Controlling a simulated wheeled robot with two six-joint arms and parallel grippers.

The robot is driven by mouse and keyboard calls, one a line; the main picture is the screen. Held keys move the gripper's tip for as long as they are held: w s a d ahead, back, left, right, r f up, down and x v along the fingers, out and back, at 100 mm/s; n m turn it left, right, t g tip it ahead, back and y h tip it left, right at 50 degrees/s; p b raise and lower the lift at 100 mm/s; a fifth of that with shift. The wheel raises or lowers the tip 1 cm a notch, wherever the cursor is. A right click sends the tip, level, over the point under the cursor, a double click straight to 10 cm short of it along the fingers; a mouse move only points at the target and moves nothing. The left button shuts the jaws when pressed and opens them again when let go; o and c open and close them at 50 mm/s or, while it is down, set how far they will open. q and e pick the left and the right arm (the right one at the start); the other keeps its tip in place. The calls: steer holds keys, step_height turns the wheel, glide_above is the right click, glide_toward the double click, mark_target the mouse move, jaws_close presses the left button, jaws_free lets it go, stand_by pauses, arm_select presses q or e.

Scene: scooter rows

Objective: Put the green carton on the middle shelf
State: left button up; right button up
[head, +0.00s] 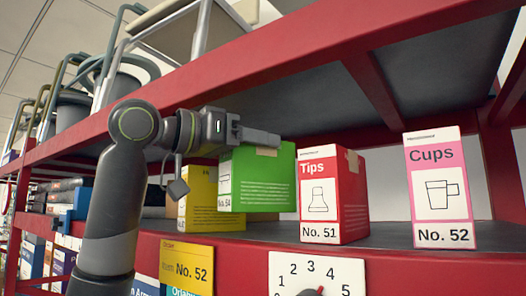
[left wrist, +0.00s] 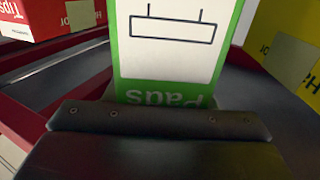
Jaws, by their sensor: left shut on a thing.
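The green carton (head: 262,180) is in the shelf bay in the head view, between a yellow carton (head: 198,198) and the red Tips carton (head: 346,195). My left gripper (head: 255,136) is shut on its top edge. In the left wrist view the carton (left wrist: 122,45) shows a white label reading "Pads" upside down, against my left gripper's dark finger (left wrist: 160,122). The middle shelf (head: 400,236) is the grey board with a red front beam below the carton. I cannot tell whether the carton's base touches it. My right gripper is out of view.
A pink and white Cups carton (head: 438,190) stands right of Tips. A red upper-shelf beam (head: 270,62) runs close above my left gripper. A white number dial (head: 316,275) and a yellow No. 52 sign (head: 187,265) are on the front below.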

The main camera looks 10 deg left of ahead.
mark_target(261, 165)
arm_select(q)
steer(key=shift+w+d+r, duration=0.1)
steer(key=shift+d, duration=0.05)
steer(key=f, duration=0.1)
steer(key=p, duration=0.1)
steer(key=d+f+p, duration=0.1)
steer(key=shift+w+f, duration=0.35)
steer(key=shift+a+f+p, duration=0.2)
steer(key=shift+f+p, duration=0.1)
steer(key=shift+f, duration=0.2)
steer(key=shift+s, duration=0.1)
steer(key=shift+d+f, duration=0.1)
steer(key=shift+f, duration=0.05)
steer(key=o, duration=1.4)
